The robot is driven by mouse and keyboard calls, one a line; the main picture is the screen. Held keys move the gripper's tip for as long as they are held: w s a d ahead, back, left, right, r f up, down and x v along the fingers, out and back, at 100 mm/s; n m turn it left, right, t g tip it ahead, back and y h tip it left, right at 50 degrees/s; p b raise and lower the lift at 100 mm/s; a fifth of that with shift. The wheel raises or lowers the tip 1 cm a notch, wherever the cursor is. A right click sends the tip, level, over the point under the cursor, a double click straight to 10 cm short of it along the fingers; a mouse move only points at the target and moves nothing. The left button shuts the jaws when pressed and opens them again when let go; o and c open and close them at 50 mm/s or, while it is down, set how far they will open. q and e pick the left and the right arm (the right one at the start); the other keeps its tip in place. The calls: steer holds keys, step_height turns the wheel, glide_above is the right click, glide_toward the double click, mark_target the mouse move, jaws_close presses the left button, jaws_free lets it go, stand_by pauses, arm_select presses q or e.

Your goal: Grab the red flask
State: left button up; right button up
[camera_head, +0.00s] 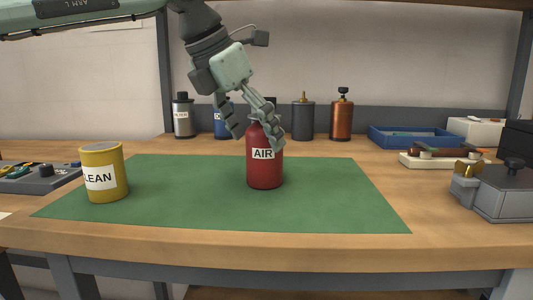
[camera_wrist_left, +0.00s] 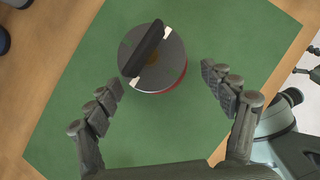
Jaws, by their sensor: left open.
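The red flask (camera_head: 265,172), labelled AIR, stands upright on the green mat (camera_head: 325,200). In the left wrist view I see the flask (camera_wrist_left: 170,72) from above, with a dark bar-shaped cap across its grey top. My left gripper (camera_head: 255,130) comes down from above at the flask's upper part. In the left wrist view its fingers (camera_wrist_left: 160,88) are spread, with the flask ahead of the fingertips and between their lines. The gripper is open, and no grip on the flask shows. The near finger hides part of the flask's top in the head view. My right gripper is not in view.
A yellow can (camera_head: 104,172) stands on the mat's left part. Several canisters, including a copper one (camera_head: 341,118), line the back. A blue tray (camera_head: 410,136) and a grey metal box (camera_head: 500,190) are at right. The mat's front is clear.

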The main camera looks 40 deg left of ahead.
mark_target(264, 150)
arm_select(q)
steer(key=x, duration=0.4)
steer(key=shift+w, duration=0.25)
steer(key=shift+c, duration=0.6)
steer(key=c, duration=1.5)
